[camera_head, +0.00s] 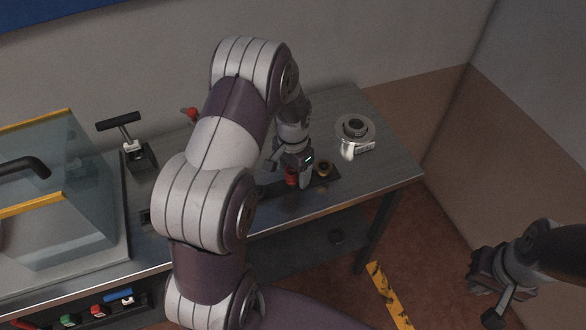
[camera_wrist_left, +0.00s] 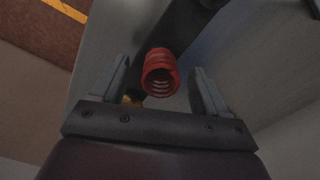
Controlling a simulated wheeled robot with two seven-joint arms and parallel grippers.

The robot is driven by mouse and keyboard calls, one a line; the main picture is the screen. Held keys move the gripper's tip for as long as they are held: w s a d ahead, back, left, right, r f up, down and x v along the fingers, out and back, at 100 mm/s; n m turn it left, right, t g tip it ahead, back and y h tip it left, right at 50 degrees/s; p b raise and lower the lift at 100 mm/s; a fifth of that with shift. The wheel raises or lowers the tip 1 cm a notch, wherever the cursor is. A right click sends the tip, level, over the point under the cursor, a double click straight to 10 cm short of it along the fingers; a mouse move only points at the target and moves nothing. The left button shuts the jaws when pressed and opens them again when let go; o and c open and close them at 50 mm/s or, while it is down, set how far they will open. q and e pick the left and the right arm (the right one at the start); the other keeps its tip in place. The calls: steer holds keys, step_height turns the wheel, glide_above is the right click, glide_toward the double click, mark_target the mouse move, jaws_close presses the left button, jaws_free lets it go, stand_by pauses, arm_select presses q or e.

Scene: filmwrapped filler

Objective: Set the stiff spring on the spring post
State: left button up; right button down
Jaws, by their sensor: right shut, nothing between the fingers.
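A red coil spring (camera_head: 291,177) is at a dark strip (camera_head: 326,179) on the bench, and it also shows in the left wrist view (camera_wrist_left: 160,72), seen end-on. My left gripper (camera_head: 298,180) points down at it. Its two fingers (camera_wrist_left: 160,84) are apart on either side of the spring, with visible gaps. A brass-coloured ring (camera_head: 324,167) sits on the strip beside the gripper; a small part shows in the wrist view (camera_wrist_left: 132,99). I cannot make out the spring post; the arm hides part of the strip. My right gripper (camera_head: 488,296) is shut and empty, off the bench at the right.
A shiny round metal part with a dark hub (camera_head: 354,128) stands at the bench's back right. A clear-sided box with yellow edges (camera_head: 55,195), a black T-handle lever (camera_head: 130,137) and a red knob (camera_head: 190,114) are to the left. The bench's right end (camera_head: 395,172) is clear.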

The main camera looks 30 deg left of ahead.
arm_select(q)
step_height(320, 180, up, 13)
steer(key=b, duration=0.1)
steer(key=shift+f+b, duration=0.15)
steer(key=shift+b, duration=0.15)
stand_by(0.4)
steer(key=s+d+f+n, duration=0.1)
steer(key=s+d, duration=0.3)
steer(key=s, duration=0.3)
steer(key=s+d+f+n+t, duration=0.1)
steer(key=s+d+n, duration=0.1)
steer(key=s+d, duration=0.2)
steer(key=s, duration=0.3)
steer(key=shift+f, duration=0.3)
